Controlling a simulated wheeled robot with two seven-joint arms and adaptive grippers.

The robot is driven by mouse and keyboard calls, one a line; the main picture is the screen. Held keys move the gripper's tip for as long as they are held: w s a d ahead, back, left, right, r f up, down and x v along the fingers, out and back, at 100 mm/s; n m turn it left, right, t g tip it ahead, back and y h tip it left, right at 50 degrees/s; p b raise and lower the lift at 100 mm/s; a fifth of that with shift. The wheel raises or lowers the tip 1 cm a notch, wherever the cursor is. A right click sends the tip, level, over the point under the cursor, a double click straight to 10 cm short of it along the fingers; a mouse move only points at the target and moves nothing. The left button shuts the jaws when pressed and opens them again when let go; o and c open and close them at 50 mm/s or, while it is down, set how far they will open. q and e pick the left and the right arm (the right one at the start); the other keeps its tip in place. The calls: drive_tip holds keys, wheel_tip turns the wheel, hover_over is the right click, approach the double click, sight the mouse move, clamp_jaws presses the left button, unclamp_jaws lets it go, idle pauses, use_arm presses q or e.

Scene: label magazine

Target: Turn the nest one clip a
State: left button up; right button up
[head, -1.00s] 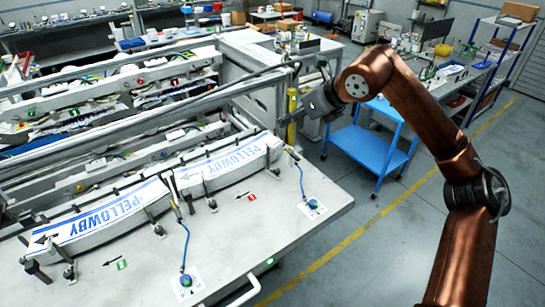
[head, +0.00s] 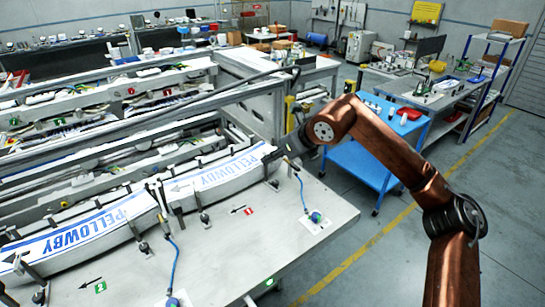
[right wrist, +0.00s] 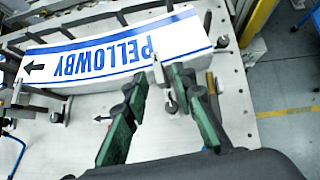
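Nest one, by the red 1 tag (head: 248,211), holds a white and blue PELLOWBY label stack (head: 215,178); the stack also shows in the right wrist view (right wrist: 110,52). My right gripper (head: 272,155) is at the stack's right end, low over the bench. In the right wrist view its green fingers (right wrist: 160,78) are spread apart. A small metal clip (right wrist: 169,102) stands between them at the label's edge; I cannot tell whether they touch it. Another post (right wrist: 223,43) stands at the label's right end. No lettering shows which clip is a. My left gripper is not in view.
A second PELLOWBY stack (head: 95,228) lies by the green 2 tag (head: 101,287). A blue hose ends at a round fitting (head: 316,217) on the bench. Machine rails (head: 180,110) run behind the nests. A blue cart (head: 365,160) stands right of the bench.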

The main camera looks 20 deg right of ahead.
drive_tip(key=shift+w+f, duration=0.2)
drive_tip(key=shift+c, duration=0.6)
clamp_jaws()
